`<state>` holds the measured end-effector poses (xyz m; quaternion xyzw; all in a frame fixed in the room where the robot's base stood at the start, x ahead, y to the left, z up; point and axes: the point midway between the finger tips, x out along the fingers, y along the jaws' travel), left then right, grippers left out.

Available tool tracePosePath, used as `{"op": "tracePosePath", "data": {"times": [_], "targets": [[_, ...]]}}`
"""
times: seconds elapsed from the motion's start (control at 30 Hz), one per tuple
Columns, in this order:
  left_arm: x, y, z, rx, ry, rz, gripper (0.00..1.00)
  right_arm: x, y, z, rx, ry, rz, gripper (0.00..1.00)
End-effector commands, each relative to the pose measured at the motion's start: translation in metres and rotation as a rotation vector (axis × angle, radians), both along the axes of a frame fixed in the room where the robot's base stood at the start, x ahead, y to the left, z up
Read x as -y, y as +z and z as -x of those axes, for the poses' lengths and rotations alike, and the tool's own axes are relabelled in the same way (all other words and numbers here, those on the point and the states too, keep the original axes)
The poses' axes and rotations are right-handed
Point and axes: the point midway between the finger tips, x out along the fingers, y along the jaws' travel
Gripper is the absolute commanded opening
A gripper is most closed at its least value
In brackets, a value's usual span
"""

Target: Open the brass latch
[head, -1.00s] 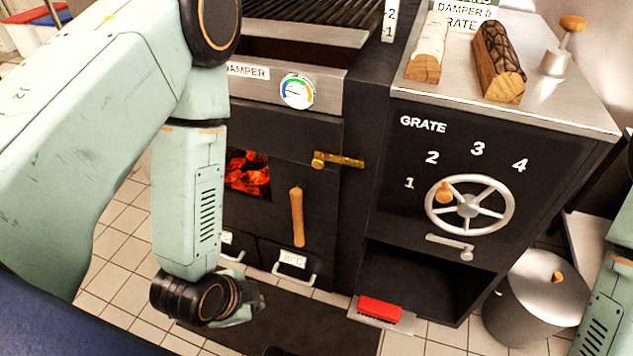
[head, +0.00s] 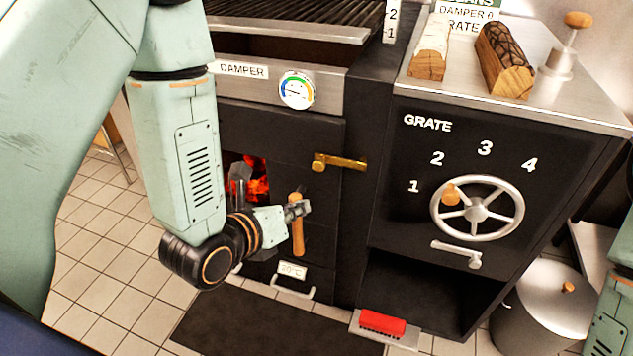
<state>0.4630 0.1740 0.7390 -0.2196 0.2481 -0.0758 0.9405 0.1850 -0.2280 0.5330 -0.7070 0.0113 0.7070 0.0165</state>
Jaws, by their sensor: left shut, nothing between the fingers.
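The brass latch (head: 340,162) is a horizontal bar on the right edge of the black oven door (head: 270,135), with its knob end at the left, reaching onto the frame. The door's upright wooden handle (head: 297,232) is below and left of the latch. My left gripper (head: 303,208) is shut and empty. Its tip is in front of the wooden handle in the picture, below the latch and apart from it; I cannot tell if it touches the handle. Part of my right arm (head: 610,300) shows at the right edge; its gripper is out of view.
Glowing coals (head: 256,180) show through the door window. A dial gauge (head: 297,90) sits above the door. To the right are the grate wheel (head: 477,211) and a metal bin (head: 545,310). A red brush (head: 383,323) lies low in front. A dark mat (head: 270,325) covers the floor.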

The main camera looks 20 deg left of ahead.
Motion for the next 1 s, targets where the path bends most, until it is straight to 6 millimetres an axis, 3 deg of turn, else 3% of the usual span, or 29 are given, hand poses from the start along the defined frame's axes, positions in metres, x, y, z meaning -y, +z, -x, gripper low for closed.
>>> {"op": "tracePosePath", "data": {"times": [0.37,0.9,1.0], "targets": [[0.002,-0.004,-0.006,0.0,0.0,0.0,0.0,0.0,-0.002,0.0,0.0,0.0,0.0,0.4],[0.026,-0.047,-0.088,0.0,0.0,0.001,0.0,0.0,-0.032,0.0,0.0,0.0,0.0,0.4],[0.017,-0.029,-0.091,0.002,0.007,0.005,0.0,0.0,-0.032,0.0,0.0,0.0,0.0,0.4]]}}
